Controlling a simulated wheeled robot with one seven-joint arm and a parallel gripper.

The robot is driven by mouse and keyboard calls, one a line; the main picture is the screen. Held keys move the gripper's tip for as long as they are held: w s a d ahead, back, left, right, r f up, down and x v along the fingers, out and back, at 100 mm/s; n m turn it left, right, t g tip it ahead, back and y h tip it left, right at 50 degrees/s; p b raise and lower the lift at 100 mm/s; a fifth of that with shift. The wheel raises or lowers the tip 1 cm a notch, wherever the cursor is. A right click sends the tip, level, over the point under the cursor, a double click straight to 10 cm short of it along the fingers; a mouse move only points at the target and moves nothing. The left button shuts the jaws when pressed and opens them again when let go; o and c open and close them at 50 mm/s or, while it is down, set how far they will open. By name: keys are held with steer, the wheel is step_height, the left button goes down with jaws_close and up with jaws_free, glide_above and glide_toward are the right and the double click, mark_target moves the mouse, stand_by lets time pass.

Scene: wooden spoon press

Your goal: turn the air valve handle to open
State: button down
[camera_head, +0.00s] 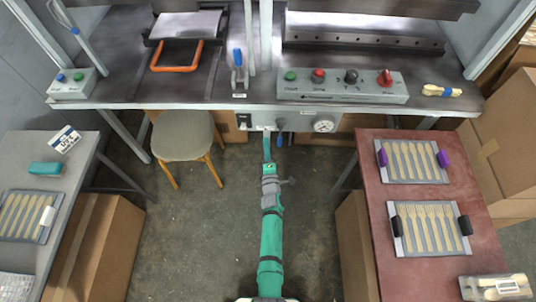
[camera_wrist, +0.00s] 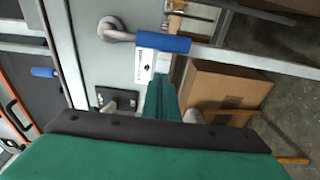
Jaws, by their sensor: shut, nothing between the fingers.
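The air valve handle is a blue-sleeved lever on the grey panel under the press table's front edge. It hangs down in the head view (camera_head: 281,126). In the wrist view its blue sleeve (camera_wrist: 160,42) extends right from a round metal pivot. My gripper (camera_head: 267,152) reaches forward to the panel, just left of the handle in the head view. In the wrist view the green fingers (camera_wrist: 163,98) are together and empty, close below the sleeve in the picture, with a visible gap. The fingers cover part of the panel.
A pressure gauge (camera_head: 323,125) sits right of the handle, and a black switch plate (camera_head: 243,122) sits left. A stool (camera_head: 184,137) stands to the left. A grey table (camera_head: 70,180) and a red table (camera_head: 395,280) flank the clear floor.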

mark_target(280, 136)
steer(key=shift+d, duration=1.75)
steer(key=shift+w+a, duration=0.1)
